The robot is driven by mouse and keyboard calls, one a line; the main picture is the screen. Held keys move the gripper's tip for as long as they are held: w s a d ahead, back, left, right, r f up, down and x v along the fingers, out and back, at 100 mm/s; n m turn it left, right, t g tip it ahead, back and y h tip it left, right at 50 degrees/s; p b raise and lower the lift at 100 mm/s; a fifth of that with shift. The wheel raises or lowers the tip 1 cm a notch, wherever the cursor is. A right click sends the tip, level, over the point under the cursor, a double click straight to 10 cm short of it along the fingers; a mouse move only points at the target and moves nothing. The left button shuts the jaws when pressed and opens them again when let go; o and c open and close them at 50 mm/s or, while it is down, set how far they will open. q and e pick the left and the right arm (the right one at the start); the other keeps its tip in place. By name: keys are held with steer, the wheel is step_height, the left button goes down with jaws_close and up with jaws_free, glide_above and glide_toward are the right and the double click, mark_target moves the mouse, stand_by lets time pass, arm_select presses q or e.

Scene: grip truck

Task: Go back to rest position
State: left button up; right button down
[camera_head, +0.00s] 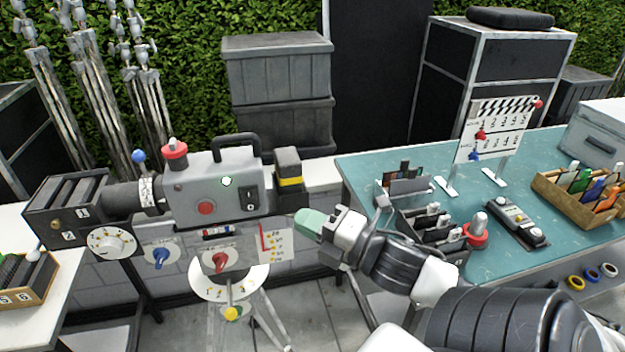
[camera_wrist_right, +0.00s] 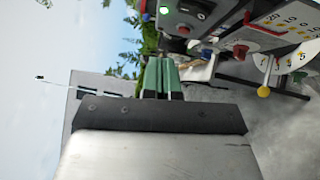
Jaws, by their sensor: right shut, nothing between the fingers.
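My right gripper (camera_head: 312,222) comes in from the lower right in the head view. Its green fingers are shut with nothing between them, and they also show in the wrist view (camera_wrist_right: 162,78). The fingertips are in front of the right part of the grey film camera (camera_head: 215,180), near its yellow-banded rear block (camera_head: 289,182) and the small chart (camera_head: 276,241); I cannot tell whether they touch. My left gripper is not in view.
A teal table (camera_head: 380,172) stands at the right with a clapperboard (camera_head: 497,128), a grey box (camera_head: 598,135) and a wooden tray (camera_head: 560,200). A white table (camera_head: 62,290) is at the left. Stacked dark cases (camera_head: 277,85) stand behind. Grey floor (camera_head: 315,320) shows below.

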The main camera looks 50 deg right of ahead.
steer(key=shift+s, duration=0.45)
steer(key=shift+d, duration=0.15)
